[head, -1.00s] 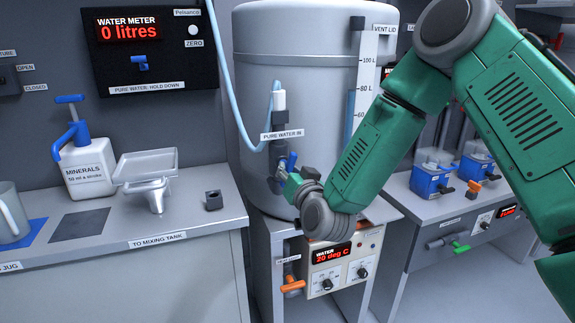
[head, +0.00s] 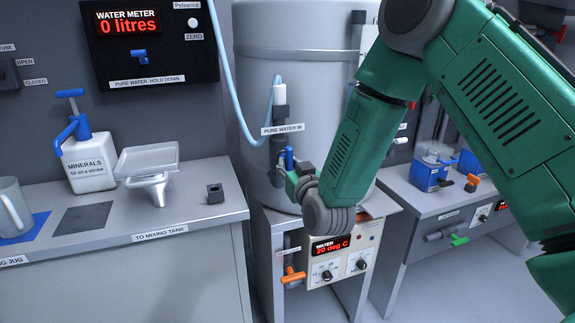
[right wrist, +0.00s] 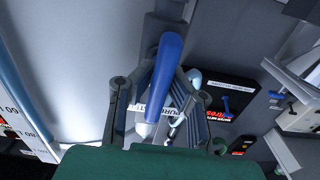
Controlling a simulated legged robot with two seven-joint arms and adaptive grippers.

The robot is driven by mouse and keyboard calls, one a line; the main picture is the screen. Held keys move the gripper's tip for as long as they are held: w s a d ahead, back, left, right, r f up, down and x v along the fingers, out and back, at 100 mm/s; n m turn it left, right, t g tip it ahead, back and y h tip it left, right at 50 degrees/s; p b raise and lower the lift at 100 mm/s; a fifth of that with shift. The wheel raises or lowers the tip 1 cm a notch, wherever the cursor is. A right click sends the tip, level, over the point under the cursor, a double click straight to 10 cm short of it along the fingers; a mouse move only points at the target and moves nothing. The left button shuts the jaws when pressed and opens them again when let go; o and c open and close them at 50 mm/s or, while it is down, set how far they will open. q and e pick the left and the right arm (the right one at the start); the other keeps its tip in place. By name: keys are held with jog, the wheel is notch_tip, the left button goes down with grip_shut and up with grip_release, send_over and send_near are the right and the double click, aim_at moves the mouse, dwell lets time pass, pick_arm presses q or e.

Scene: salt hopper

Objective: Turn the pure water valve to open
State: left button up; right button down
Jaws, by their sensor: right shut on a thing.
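The pure water valve's blue handle (head: 289,156) is on the dark fitting below the "PURE WATER IN" label (head: 283,129), on the front of the grey tank (head: 295,60). In the head view it stands about upright. My right gripper (head: 291,174) is at the handle, partly hidden by its own wrist. In the right wrist view the blue handle (right wrist: 165,72) runs between the two fingers of my right gripper (right wrist: 160,95), which is shut on it. My left gripper is not in view.
A light blue hose (head: 228,75) runs to the white connector above the valve. An orange-handled valve (head: 292,275) and the heater panel (head: 335,262) are below the tank. A counter (head: 110,225) with a minerals bottle (head: 88,162) and a jug (head: 12,210) stands at left.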

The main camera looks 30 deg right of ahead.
jog(key=shift+s+f, duration=0.15)
jog(key=shift+f, duration=0.2)
jog(key=c, duration=1.7)
grip_release()
jog(key=shift+o, duration=0.8)
jog(key=shift+r, duration=0.15)
jog(key=v, duration=1.2)
jog(key=shift+d, duration=0.15)
